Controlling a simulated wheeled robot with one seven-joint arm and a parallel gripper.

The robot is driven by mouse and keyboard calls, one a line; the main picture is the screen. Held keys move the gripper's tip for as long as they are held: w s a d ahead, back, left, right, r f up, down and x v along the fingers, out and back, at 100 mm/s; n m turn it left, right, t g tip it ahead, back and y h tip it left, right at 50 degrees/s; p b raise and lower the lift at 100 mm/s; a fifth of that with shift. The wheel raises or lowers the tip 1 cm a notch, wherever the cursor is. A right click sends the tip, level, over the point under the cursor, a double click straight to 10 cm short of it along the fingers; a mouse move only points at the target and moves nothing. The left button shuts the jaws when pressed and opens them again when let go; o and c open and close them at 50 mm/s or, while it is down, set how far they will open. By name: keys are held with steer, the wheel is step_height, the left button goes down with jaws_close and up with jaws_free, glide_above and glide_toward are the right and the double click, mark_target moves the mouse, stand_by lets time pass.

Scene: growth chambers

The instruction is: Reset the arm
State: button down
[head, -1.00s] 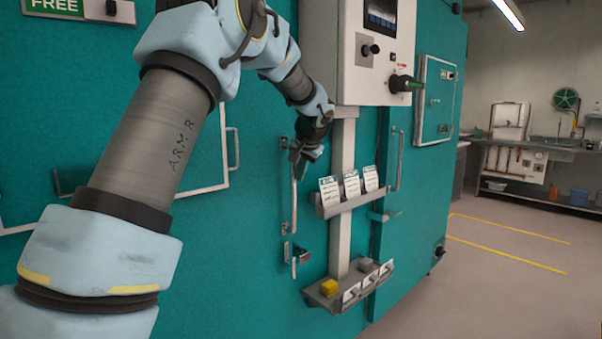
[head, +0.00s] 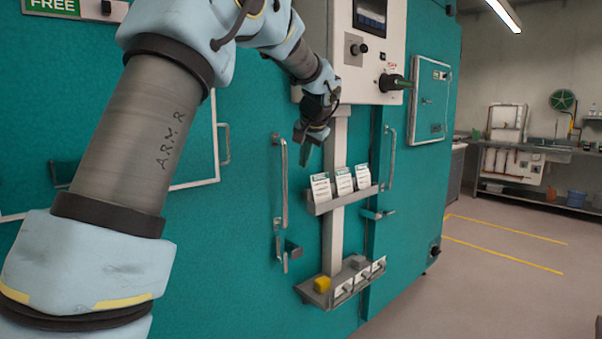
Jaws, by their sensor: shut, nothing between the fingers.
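My arm reaches from the lower left across the front of the teal chamber (head: 235,255). My gripper (head: 305,160) points downward in front of the chamber, just left of the grey post (head: 334,205) and below the control box (head: 370,50). It is shut and empty. It looks apart from the vertical door handle (head: 280,180), which stands to its left. The fingertips are small and dark in this view.
A shelf with several white cards (head: 343,182) sits on the post, right of and below my gripper. A lower tray (head: 318,296) holds a yellow block (head: 321,284) and a grey block. Open floor (head: 490,270) lies to the right, with yellow lines.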

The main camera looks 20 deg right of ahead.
steer(key=b+v, duration=0.1)
steer(key=v, duration=0.4)
steer(key=s+a+f+n+g, duration=0.1)
steer(key=s+a+f+g, duration=0.1)
steer(key=a+f, duration=0.6)
steer(key=s+a+f+n+g, duration=0.1)
steer(key=s+a+f+n, duration=0.3)
steer(key=a, duration=0.6)
steer(key=s+a+f+n+g, duration=0.2)
steer(key=s+a+f+n, duration=0.1)
steer(key=s+a+f, duration=1)
steer(key=s+a, duration=0.2)
steer(key=s, duration=0.1)
steer(key=shift+s+a+f+g, duration=0.2)
steer(key=shift+s+f+g, duration=0.1)
